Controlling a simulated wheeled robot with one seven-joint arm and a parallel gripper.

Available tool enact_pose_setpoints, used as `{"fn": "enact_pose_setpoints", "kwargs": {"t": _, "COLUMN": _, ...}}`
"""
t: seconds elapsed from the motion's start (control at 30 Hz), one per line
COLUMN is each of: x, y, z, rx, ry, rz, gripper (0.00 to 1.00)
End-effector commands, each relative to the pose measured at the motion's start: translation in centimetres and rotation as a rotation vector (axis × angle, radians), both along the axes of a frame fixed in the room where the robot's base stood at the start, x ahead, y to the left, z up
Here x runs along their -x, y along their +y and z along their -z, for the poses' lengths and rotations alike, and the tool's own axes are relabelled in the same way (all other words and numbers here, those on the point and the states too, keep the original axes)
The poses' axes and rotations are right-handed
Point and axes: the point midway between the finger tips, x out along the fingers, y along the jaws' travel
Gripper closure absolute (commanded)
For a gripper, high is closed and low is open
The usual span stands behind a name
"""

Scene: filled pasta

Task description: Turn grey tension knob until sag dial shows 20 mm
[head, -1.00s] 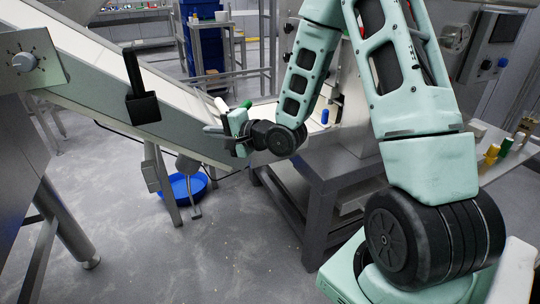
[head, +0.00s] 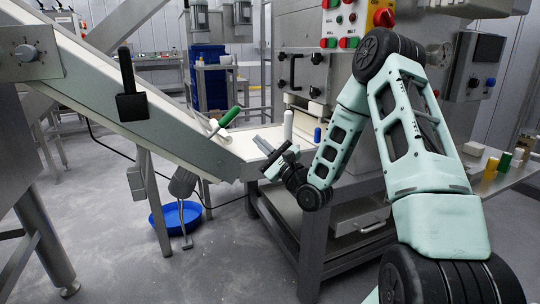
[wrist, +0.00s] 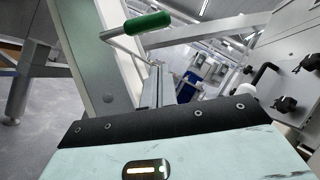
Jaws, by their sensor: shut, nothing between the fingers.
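A round grey knob (head: 26,53) sits on a metal plate at the upper left of the head view; it is too small there to tell if it is the tension knob. I cannot make out a sag dial or its reading in either view. My gripper (head: 271,148) is shut and empty, far to the right of that knob, near the lower end of the sloping conveyor (head: 150,75).
A crank with a green handle (head: 229,116) stands at the conveyor's lower end; the handle also shows in the wrist view (wrist: 147,22). A black lever (head: 127,75) is on the conveyor's side. A blue basin (head: 176,217) lies beneath. Floor at the lower middle is clear.

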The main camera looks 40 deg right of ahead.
Motion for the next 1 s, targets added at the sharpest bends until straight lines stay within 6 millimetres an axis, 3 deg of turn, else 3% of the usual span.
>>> {"fn": "enact_pose_setpoints", "kwargs": {"t": 0.2, "x": -3.7, "y": 0.8, "z": -2.0, "rx": 0.003, "ry": -0.004, "rz": -0.002, "gripper": 1.0}}
{"fn": "enact_pose_setpoints", "kwargs": {"t": 0.5, "x": -4.7, "y": 2.5, "z": -4.4, "rx": 0.001, "ry": -0.001, "rz": 0.001, "gripper": 1.0}}
{"fn": "enact_pose_setpoints", "kwargs": {"t": 1.0, "x": -4.8, "y": 2.6, "z": -4.8, "rx": 0.008, "ry": 0.003, "rz": 0.002, "gripper": 1.0}}
